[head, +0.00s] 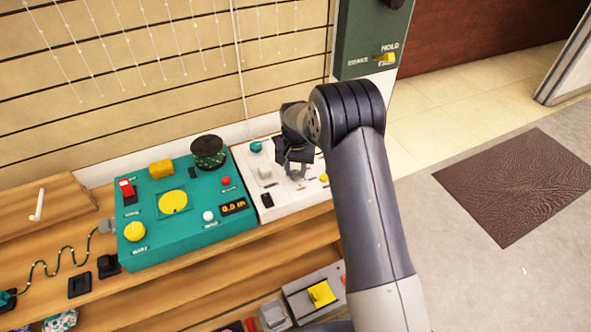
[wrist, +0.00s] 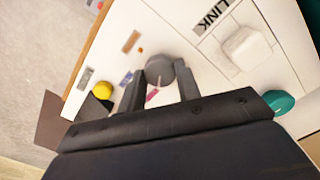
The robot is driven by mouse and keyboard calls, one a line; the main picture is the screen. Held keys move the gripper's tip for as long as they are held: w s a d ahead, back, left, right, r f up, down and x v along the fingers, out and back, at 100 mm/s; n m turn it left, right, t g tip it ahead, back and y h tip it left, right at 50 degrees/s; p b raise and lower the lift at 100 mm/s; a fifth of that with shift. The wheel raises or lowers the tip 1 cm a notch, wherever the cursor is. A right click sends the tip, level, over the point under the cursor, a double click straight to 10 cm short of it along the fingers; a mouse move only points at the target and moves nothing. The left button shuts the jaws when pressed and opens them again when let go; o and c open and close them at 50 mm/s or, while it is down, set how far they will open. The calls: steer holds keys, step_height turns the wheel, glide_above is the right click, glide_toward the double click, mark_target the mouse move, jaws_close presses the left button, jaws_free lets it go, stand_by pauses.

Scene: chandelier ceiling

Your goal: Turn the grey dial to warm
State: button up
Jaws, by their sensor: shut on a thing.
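The grey dial (wrist: 160,68) sits on the white panel (wrist: 108,35). My gripper (wrist: 159,74) is shut on the dial, one dark finger at each side of it. In the head view my gripper (head: 295,168) is over the right part of the white panel (head: 283,210) and hides the dial. Small orange (wrist: 132,41), blue (wrist: 126,78) and pink (wrist: 153,96) marks lie around the dial. Their lettering is too small to read. I cannot tell which mark the dial points at.
The white panel also bears a white block (wrist: 245,48), a teal knob (wrist: 278,102) and a yellow knob (wrist: 102,90). A teal control box (head: 190,240) with several knobs stands left of it on the wooden bench. A green panel (head: 365,40) hangs behind my arm.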

mark_target(295, 173)
steer(key=n+b, duration=0.1)
steer(key=n, duration=0.4)
steer(key=shift+n, duration=0.3)
steer(key=n, duration=0.5)
steer(key=shift+n, duration=0.3)
steer(key=o, duration=1)
step_height(295, 173, up, 11)
steer(key=shift+f, duration=0.1)
stand_by(0.3)
